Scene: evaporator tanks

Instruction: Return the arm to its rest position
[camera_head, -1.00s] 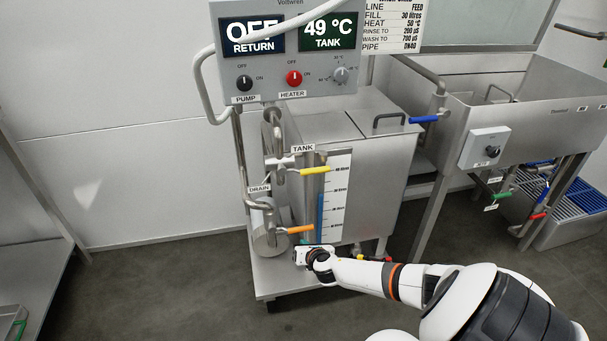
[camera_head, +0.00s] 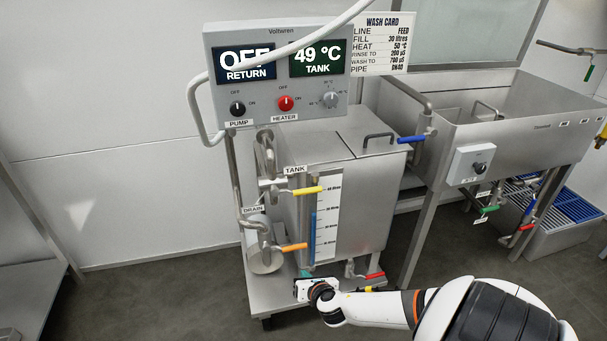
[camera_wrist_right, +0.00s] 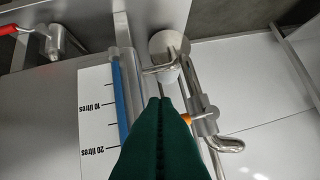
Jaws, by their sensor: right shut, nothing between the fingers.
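My right arm (camera_head: 370,307) reaches in from the lower right in the head view. Its gripper (camera_head: 305,276) is low in front of the tank cart, near the bottom of the level gauge, and largely hidden behind the wrist. In the right wrist view the green fingers (camera_wrist_right: 160,104) are pressed together with nothing between them. They point toward the orange drain handle (camera_wrist_right: 187,119), overlapping part of it in the picture; I cannot tell the gap. My left gripper is not in view.
The steel tank (camera_head: 362,200) has a yellow-handled valve (camera_head: 308,190), an orange-handled valve (camera_head: 293,247) and a red-handled valve (camera_head: 375,275) close to my right wrist. The control panel (camera_head: 275,75) stands above. A sink (camera_head: 500,115) is at right. Floor at left is clear.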

